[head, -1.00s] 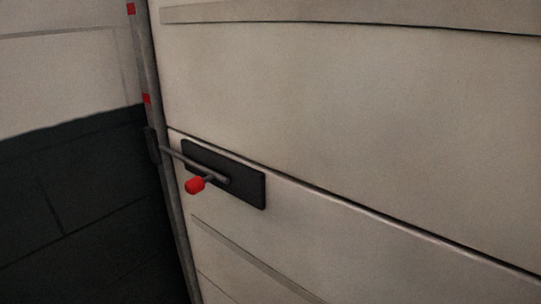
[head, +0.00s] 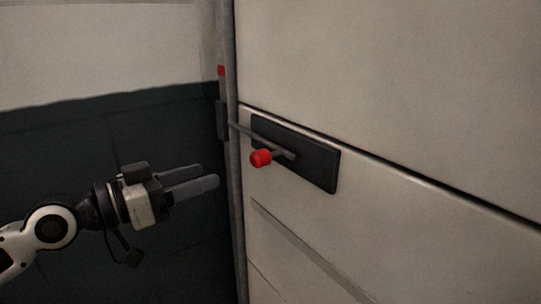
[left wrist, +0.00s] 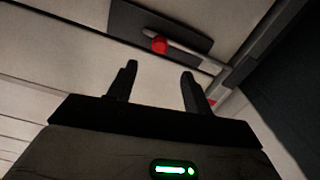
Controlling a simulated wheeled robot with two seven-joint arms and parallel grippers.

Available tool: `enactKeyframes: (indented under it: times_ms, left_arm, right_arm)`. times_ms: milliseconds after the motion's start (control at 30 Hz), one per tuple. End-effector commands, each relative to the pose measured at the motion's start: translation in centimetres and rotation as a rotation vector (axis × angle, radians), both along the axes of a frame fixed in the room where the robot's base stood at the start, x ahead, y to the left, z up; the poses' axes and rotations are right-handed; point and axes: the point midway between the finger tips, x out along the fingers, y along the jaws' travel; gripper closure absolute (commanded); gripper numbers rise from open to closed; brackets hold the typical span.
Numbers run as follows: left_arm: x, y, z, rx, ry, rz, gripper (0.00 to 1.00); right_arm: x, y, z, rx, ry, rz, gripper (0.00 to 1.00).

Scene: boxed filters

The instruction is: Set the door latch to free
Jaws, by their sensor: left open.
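The door latch is a grey bar (head: 243,131) on a dark backing plate (head: 318,168), with a red knob (head: 261,158) sticking out. The bar reaches left into a dark keeper (head: 222,120) on the door's edge post. In the left wrist view the red knob (left wrist: 159,45) and the plate (left wrist: 190,30) lie beyond the fingertips. My left gripper (head: 206,176) is open and empty, left of the knob and a little lower, apart from it. It also shows in the left wrist view (left wrist: 160,80). My right gripper is not in view.
The pale panelled door (head: 400,90) fills the right side. A grey post (head: 234,220) with a red band runs along its edge. A wall, pale above and dark green below (head: 80,130), is at the left. The space between gripper and knob looks clear.

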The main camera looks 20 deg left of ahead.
Motion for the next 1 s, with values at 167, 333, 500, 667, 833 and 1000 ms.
enactKeyframes:
  times_ms: [167,333,500,667,833,1000]
  left_arm:
    - [1.4,-1.2,0.7,-0.002,-0.003,-0.002,0.49]
    - [3.4,-2.8,0.7,-0.006,-0.003,-0.002,0.49]
    - [6.1,-5.0,0.6,-0.007,-0.001,-0.004,0.49]
    - [8.8,-7.0,0.4,-0.004,-0.001,-0.002,0.49]
    - [10.8,-8.5,0.1,-0.001,0.002,-0.001,0.49]
    - [11.7,-9.3,0.0,0.0,0.002,-0.002,0.49]
  right_arm:
    - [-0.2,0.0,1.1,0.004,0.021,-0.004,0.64]
    - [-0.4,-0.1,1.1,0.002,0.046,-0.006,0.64]
    - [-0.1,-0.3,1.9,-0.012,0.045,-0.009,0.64]
    - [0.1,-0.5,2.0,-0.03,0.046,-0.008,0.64]
    - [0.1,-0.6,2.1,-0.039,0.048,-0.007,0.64]
    - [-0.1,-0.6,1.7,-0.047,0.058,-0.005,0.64]
